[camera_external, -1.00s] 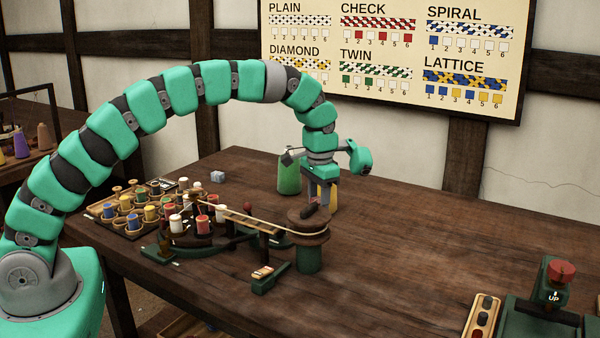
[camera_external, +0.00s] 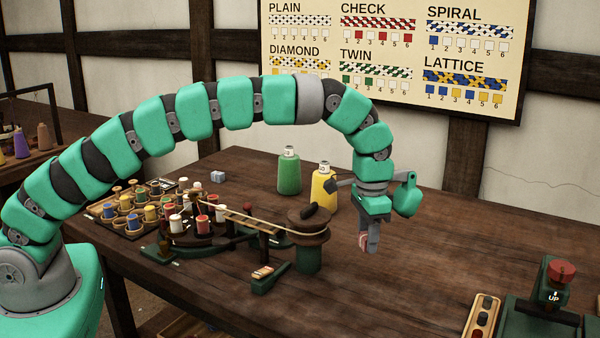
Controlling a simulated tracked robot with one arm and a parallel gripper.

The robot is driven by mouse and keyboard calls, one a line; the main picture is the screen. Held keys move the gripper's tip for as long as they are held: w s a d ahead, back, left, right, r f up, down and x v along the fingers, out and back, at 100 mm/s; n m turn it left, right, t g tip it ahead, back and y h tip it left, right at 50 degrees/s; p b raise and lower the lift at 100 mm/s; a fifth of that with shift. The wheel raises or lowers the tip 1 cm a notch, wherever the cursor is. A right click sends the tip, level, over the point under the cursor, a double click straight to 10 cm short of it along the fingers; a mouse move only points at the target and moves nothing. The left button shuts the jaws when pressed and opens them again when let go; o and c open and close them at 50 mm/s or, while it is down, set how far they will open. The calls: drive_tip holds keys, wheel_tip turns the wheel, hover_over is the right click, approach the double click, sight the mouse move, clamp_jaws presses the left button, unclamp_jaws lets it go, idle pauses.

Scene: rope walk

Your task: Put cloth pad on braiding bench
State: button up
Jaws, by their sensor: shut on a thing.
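The braiding bench (camera_external: 430,275) is a broad dark wooden table with bare boards to the right of the braiding gear. My gripper (camera_external: 366,245) points down over this bare part, right of the round wooden drum. It is shut on a small pinkish piece, which looks like the cloth pad (camera_external: 363,240). The fingers hide part of the pad. I cannot tell for sure whether its lower edge touches the boards or hangs a little above them.
A yellow bottle (camera_external: 324,188) and a green bottle (camera_external: 289,172) stand behind and left of my gripper. The wooden drum on a green post (camera_external: 308,240) is close on the left, with bobbins (camera_external: 150,213) beyond. A green device with a red knob (camera_external: 560,272) stands at the front right.

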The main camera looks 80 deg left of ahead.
sight(364, 279)
wheel_tip(364, 279, down, 9)
drive_tip(key=shift+r, duration=0.1)
idle(0.3)
drive_tip(key=o, duration=0.9)
drive_tip(key=shift+o, duration=0.2)
wheel_tip(364, 279, up, 12)
drive_tip(key=shift+r, duration=0.1)
